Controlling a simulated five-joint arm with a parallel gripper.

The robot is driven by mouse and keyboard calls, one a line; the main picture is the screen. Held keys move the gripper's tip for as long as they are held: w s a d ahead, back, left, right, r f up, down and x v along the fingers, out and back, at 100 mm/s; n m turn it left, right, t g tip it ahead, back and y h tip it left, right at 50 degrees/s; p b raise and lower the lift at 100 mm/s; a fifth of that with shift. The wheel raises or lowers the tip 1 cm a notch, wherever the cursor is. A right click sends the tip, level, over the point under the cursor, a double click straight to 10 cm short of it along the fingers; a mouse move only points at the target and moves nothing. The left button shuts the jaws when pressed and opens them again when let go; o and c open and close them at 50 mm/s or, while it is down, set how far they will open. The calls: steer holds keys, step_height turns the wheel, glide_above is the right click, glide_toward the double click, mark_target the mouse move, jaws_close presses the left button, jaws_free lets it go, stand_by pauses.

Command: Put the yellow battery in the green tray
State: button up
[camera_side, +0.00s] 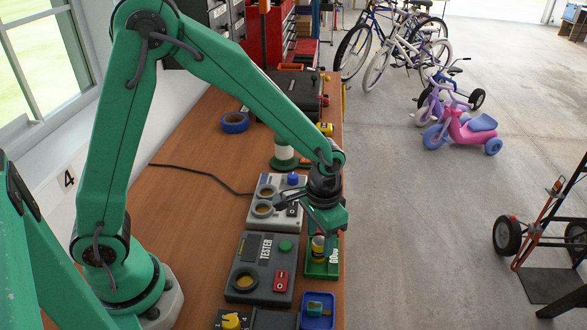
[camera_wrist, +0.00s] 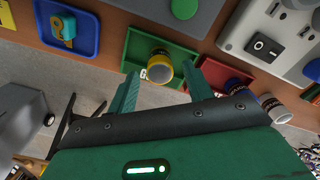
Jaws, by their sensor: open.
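The yellow battery (camera_side: 318,245) has a dark band and stands in the green tray (camera_side: 333,270), at the right edge of the bench in the side view. In the wrist view the battery (camera_wrist: 160,67) shows between the tips of my open fingers, with the green tray (camera_wrist: 137,48) behind it. My gripper (camera_wrist: 159,72) is open, and gaps show on both sides of the battery. In the side view my gripper (camera_side: 321,222) is just above the tray and hides part of its far end.
The dark tester (camera_side: 260,268) stands left of the tray. A blue tray (camera_side: 318,312) with a small padlock-like item is nearer. A grey two-socket unit (camera_side: 262,208) stands farther back. A red tray (camera_wrist: 222,73) with other batteries (camera_wrist: 275,107) lies beside the green one.

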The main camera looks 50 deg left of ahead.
mark_target(316, 239)
step_height(316, 239, up, 10)
stand_by(0.5)
stand_by(0.5)
steer(key=s+a+r+n+t, duration=0.1)
steer(key=s+a+r+t, duration=0.1)
steer(key=s+a+r, duration=0.3)
steer(key=s+a+r+n+t, duration=0.1)
steer(key=s+a+r+t, duration=0.2)
steer(key=s+a, duration=0.4)
steer(key=shift+s+a+r+t, duration=0.3)
steer(key=shift+s+r, duration=0.55)
steer(key=shift+s, duration=0.35)
stand_by(0.4)
